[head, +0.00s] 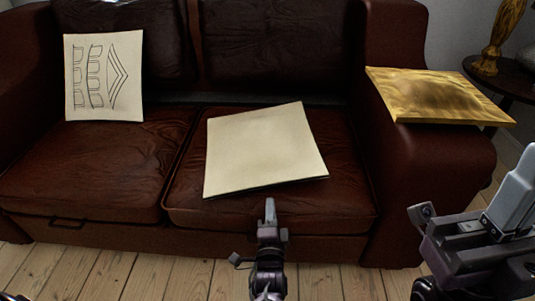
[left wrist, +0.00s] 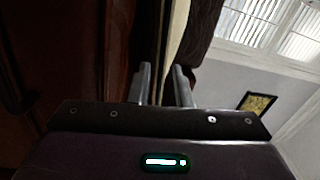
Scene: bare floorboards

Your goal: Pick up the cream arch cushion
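A cream cushion with dark arch-like line drawings (head: 103,77) leans upright against the backrest at the left of the sofa. A plain cream cushion (head: 265,148) lies flat on the right seat; no arches show on its upper face. My left gripper (head: 269,204) is just in front of this cushion's near edge. In the left wrist view its two fingers (left wrist: 162,85) stand apart, with a cream strip (left wrist: 177,35) beyond the gap. I cannot tell whether the cushion edge lies between them. My right gripper (head: 521,160) is at the right edge, clear of the cushions; its finger gap is hidden.
The dark red-brown leather sofa (head: 85,175) fills the view. A gold cushion (head: 435,95) lies on its right armrest. A dark round side table (head: 500,80) with a golden ornament (head: 503,35) stands at the far right. Bare floorboards (head: 190,275) are in front.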

